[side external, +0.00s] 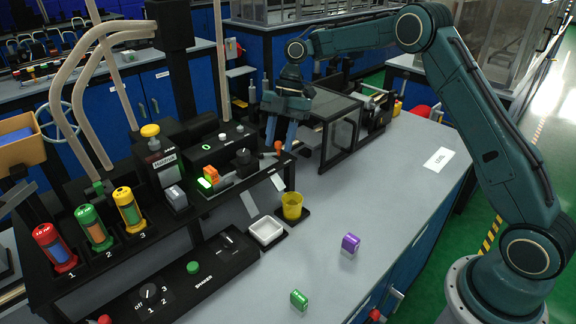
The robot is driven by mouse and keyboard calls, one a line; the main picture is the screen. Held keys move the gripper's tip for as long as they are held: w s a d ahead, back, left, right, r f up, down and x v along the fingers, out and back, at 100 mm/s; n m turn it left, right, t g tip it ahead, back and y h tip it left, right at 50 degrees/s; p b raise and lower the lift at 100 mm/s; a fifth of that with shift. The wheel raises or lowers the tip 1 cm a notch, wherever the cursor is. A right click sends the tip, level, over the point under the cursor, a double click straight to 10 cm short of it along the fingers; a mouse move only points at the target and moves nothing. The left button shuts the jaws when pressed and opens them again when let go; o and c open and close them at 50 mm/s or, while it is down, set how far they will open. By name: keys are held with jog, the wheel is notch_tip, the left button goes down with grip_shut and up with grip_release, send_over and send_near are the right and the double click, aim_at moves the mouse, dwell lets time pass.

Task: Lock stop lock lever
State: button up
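My gripper (280,143) points down at the right end of the black tape payoff machine (215,150). A black round knob (243,157) sits to the left on the same machine, beside an orange and green lit block (210,175).
A dark glass-sided box (338,138) stands just right of my gripper. In front are a yellow cup (292,205), a white tray (266,230), a purple block (350,244) and a green block (299,299). Red, green and yellow canisters stand at left. The right bench top is mostly clear.

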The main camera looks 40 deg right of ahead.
jog(key=m, duration=0.1)
jog(key=s+a+m+t, duration=0.1)
jog(key=m, duration=0.1)
jog(key=shift+a+m, duration=0.1)
jog(key=shift+m, duration=0.2)
jog(key=m, duration=0.1)
jog(key=a+m+t, duration=0.1)
jog(key=m, duration=0.1)
jog(key=shift+s+a+t, duration=0.15)
jog(key=shift+s+t, duration=0.15)
jog(key=shift+s, duration=0.05)
jog(key=m, duration=0.1)
jog(key=a+m+t, duration=0.1)
jog(key=m, duration=0.1)
jog(key=a+m+h, duration=0.1)
jog(key=m, duration=0.1)
jog(key=shift+s+t, duration=0.1)
jog(key=shift+t, duration=0.2)
jog(key=shift+r+m, duration=0.25)
jog(key=shift+m, duration=0.15)
jog(key=s+v, duration=0.1)
jog(key=v, duration=1.3)
jog(key=s+r+m+t+h, duration=0.1)
jog(key=s+m, duration=0.4)
jog(key=s, duration=1.3)
jog(key=shift+s+d+r+t+h, duration=0.25)
jog(key=shift+r+t+h, duration=0.25)
jog(key=shift+r, duration=0.6)
jog(key=shift+w+m, duration=0.15)
jog(key=shift+m, duration=0.15)
